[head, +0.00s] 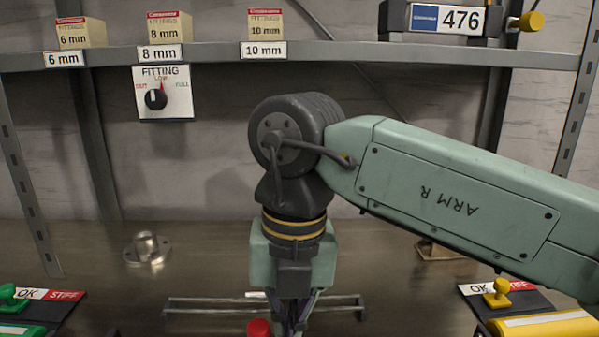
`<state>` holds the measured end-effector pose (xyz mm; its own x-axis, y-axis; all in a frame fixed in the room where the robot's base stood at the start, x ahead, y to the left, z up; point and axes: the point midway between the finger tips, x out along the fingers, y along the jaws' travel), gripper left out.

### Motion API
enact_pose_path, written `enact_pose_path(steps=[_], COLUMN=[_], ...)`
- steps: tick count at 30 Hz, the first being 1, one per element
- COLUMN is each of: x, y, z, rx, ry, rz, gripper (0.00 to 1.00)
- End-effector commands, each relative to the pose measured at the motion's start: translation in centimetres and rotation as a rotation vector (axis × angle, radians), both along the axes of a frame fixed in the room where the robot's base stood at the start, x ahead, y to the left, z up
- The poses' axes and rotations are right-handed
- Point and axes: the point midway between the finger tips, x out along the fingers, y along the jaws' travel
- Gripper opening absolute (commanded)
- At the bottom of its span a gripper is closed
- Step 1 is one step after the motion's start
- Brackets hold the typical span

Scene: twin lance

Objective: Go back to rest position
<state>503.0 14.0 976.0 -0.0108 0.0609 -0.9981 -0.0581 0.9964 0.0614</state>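My arm comes in from the right and bends down at a dark joint near the middle of the head view. My gripper (293,328) points down at the bottom edge of the picture. Its fingertips are cut off or hidden, so I cannot tell whether it is open or holds anything. A red knob-like thing (258,328) shows just left of it. A thin metal rail frame (215,304) lies behind the gripper on the bench.
A shelf (330,55) above carries boxes marked 6, 8 and 10 mm and a unit (446,22) reading 476. A FITTING dial (156,98) hangs below. A metal flange (147,248) stands left. Green (14,296) and yellow (497,293) stamps stand at the sides.

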Motion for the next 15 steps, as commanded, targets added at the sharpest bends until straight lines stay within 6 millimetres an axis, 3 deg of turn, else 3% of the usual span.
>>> enact_pose_path(steps=[1,8,15], x=[-0.1,0.0,0.0], y=[-0.4,-0.5,-1.0], z=[0.3,0.8,3.3], rx=[-0.066,-0.067,-0.065], ry=[-0.015,-0.014,-0.016], rz=[-0.028,-0.029,-0.029], gripper=[0.00,0.00,0.00])
